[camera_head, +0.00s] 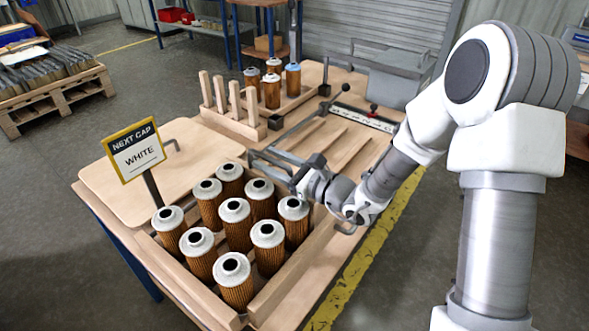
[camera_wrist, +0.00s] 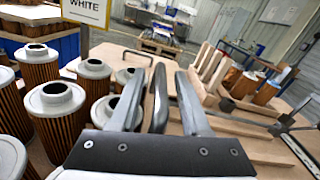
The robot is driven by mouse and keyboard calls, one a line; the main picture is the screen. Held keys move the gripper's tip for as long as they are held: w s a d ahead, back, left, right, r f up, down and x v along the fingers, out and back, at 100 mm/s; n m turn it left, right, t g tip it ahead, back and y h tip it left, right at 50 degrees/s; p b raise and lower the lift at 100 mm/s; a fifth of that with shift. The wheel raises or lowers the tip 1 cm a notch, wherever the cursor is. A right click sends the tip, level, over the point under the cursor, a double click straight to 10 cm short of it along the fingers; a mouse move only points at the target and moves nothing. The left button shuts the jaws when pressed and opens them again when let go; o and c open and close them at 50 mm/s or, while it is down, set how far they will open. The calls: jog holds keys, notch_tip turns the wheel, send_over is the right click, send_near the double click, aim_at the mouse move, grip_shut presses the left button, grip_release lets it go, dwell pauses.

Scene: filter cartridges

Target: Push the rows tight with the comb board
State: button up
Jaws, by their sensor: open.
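Several brown pleated filter cartridges (camera_head: 236,224) with pale grey caps stand upright in rows in a low wooden tray (camera_head: 285,275), with small gaps showing between some. They also stand at the left of the wrist view (camera_wrist: 57,108). The wooden comb board (camera_head: 250,128), a bar with several upright posts, stands behind the tray; its posts show in the wrist view (camera_wrist: 208,62). My gripper (camera_head: 270,160) is open beside the tray's back right corner, apart from the comb board. In the wrist view its fingers (camera_wrist: 158,82) are spread, with a dark bar between them that I cannot identify.
A sign reading "NEXT CAP WHITE" (camera_head: 136,150) stands by a flat board (camera_head: 112,190) left of the tray. More cartridges (camera_head: 271,92), one blue-capped, stand at the back. A lever (camera_head: 315,117), wooden slats (camera_head: 328,140) and a grey bin (camera_head: 390,78) are to the right.

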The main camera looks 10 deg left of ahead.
jog(key=p+v, duration=0.1)
jog(key=v, duration=1.6)
jog(key=shift+p, duration=0.3)
jog(key=shift+a, duration=0.1)
jog(key=w+r+m+g+p, duration=0.4)
jog(key=w+m+g+p, duration=0.15)
jog(key=m, duration=0.45)
jog(key=x, duration=0.5)
jog(key=b+x, duration=0.1)
jog(key=x, duration=0.4)
jog(key=f+b+x, duration=0.1)
jog(key=x, duration=0.4)
jog(key=shift+a+f, duration=0.2)
jog(key=shift+a, duration=0.1)
grip_shut()
